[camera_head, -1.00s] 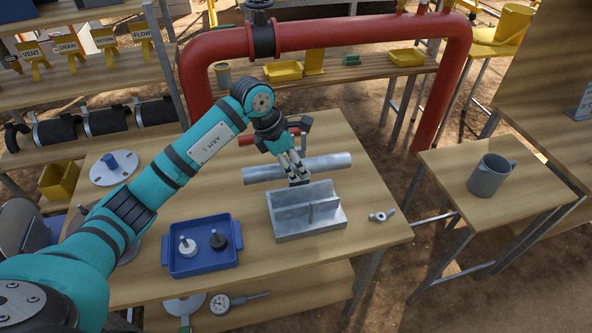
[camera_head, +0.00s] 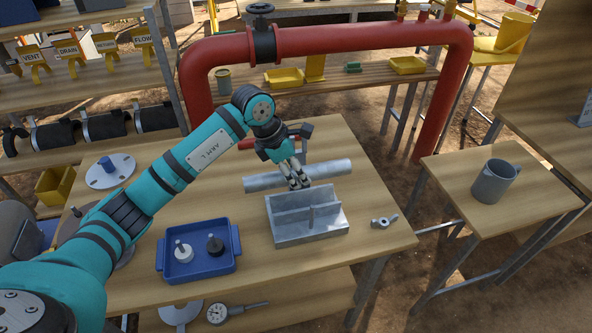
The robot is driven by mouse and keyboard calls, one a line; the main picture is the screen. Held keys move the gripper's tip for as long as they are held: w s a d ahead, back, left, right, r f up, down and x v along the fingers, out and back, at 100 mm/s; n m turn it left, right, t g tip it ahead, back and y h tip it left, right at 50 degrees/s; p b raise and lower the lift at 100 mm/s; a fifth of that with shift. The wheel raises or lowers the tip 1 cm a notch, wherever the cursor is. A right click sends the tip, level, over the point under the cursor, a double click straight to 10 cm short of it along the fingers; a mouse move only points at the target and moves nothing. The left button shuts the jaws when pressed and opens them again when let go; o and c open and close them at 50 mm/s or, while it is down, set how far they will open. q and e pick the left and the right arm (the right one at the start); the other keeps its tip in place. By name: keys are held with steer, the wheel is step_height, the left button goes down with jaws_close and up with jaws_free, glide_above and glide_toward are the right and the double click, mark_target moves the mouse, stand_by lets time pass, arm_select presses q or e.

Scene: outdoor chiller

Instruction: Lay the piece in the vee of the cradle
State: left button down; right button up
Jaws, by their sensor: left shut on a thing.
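The piece is a plain grey metal bar (camera_head: 331,169), round and held lengthwise across the view. My left gripper (camera_head: 298,183) is shut on it near its middle, with the fingers pointing down. The cradle (camera_head: 325,228) is a grey metal block on the table, with sloping faces and an upright rib at its front. The bar shows just behind and above the cradle's back edge in the picture and appears apart from it. The gap in height is hard to judge. The fingertips hide part of the bar. My right gripper is not in view.
A blue tray (camera_head: 199,268) with a white and a dark knobbed part is left of the cradle. A red-handled item partly shows behind my gripper. A large red pipe (camera_head: 355,37) arches behind. A grey mug (camera_head: 494,182) stands on the right table.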

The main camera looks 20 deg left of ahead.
arm_select(q)
step_height(320, 180, down, 6)
steer(key=b, duration=0.4)
steer(key=shift+r, duration=0.1)
steer(key=shift+w+f+b, duration=0.1)
steer(key=shift+f+b, duration=0.15)
steer(key=shift+b, duration=0.2)
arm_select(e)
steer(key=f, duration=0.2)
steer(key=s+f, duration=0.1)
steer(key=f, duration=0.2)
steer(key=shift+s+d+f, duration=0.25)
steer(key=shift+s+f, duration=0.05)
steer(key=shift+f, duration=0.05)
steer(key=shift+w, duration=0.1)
